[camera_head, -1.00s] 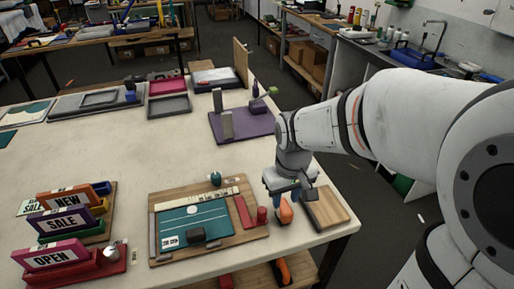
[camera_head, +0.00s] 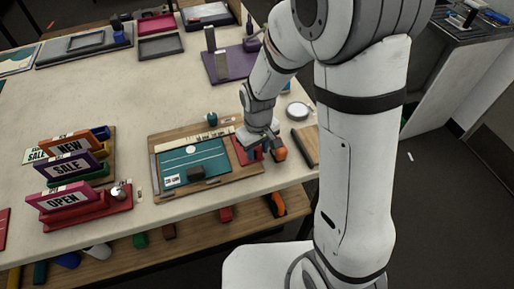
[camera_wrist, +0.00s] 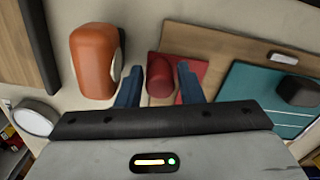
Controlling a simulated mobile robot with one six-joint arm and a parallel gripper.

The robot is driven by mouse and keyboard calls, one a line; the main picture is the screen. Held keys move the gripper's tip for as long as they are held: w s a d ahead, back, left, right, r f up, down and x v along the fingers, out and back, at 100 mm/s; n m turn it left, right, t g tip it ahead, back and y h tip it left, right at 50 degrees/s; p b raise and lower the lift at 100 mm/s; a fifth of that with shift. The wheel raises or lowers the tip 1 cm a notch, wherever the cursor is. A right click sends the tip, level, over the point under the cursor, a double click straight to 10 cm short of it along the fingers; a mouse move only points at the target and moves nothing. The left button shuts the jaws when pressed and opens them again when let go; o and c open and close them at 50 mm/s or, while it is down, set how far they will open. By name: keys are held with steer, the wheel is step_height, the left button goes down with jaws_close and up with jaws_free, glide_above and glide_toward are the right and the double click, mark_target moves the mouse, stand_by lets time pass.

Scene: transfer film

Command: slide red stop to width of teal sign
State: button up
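The teal sign (camera_head: 205,158) lies flat on a wooden board (camera_head: 162,184), with a dark block (camera_head: 195,173) at its front edge. The red stop (camera_head: 239,153) lies at the board's right end, to the right of the sign and partly hidden by my gripper in the head view. In the wrist view the red stop (camera_wrist: 196,70) shows with its round red knob (camera_wrist: 160,76). My gripper (camera_wrist: 158,84) is open, with one blue finger on each side of the knob and narrow gaps seeming to remain. The teal sign (camera_wrist: 245,88) is at the right there.
An orange-ended object (camera_head: 280,153) stands close beside my gripper, near the wooden block (camera_head: 305,146) at the table edge. A white round dish (camera_head: 297,111) is behind. Standing signs (camera_head: 68,170) are at the left. The table's middle is clear.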

jaws_close()
stand_by(0.4)
steer(key=shift+a, duration=0.1)
